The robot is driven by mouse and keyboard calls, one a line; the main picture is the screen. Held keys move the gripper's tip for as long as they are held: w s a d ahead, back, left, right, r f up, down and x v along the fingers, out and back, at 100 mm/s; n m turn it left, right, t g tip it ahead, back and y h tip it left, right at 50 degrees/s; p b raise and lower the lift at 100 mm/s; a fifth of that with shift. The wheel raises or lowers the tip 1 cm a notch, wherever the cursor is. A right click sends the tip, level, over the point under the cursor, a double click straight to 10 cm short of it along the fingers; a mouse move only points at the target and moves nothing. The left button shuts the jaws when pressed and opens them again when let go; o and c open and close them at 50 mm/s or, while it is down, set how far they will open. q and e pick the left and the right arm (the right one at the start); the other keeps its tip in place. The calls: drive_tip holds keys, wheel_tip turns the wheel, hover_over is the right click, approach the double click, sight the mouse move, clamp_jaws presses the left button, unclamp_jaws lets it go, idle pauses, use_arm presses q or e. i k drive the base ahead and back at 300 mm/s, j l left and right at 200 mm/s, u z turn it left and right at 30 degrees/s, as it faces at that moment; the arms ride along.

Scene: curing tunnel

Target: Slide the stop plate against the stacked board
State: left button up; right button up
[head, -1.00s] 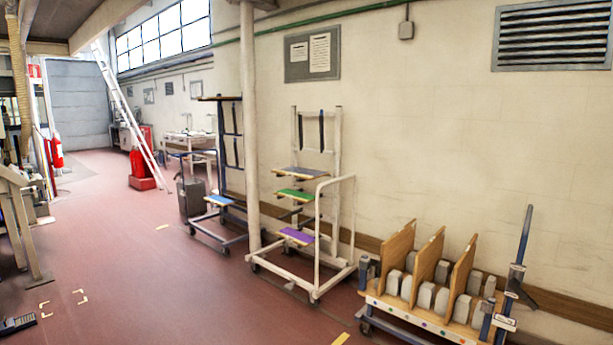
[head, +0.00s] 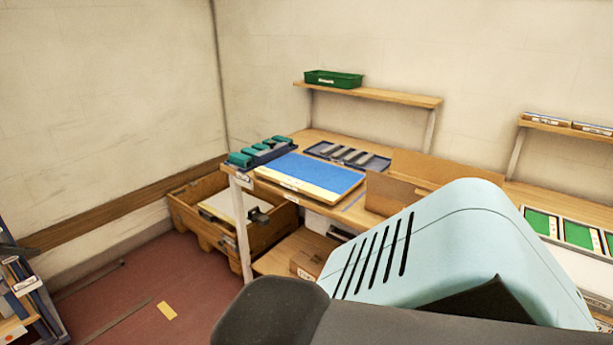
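I cannot make out a stop plate or a stacked board for certain. At the left edge is part of a low rack (head: 38,300) with blue parts and white labels; most of it is cut off. A flat board (head: 315,174), blue on top with a pale wooden strip along its front, lies on the workbench. Neither of my grippers shows. A large light blue and dark grey part of my own body fills the lower right and hides part of the bench.
The workbench (head: 318,136) stands along the back wall, with a dark slotted tray (head: 347,156) and upright brown panels (head: 446,168). A green bin (head: 334,79) sits on the shelf above. A wooden crate (head: 196,221) stands left of the bench.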

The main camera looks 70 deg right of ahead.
sight(275, 151)
drive_tip(key=z, duration=0.2)
drive_tip(key=i+l+z, duration=0.3)
drive_tip(key=z, duration=0.15)
drive_tip(key=i+l+z, duration=0.15)
drive_tip(key=i+z, duration=0.35)
drive_tip(key=i+l+z, duration=0.1)
drive_tip(key=i, duration=0.85)
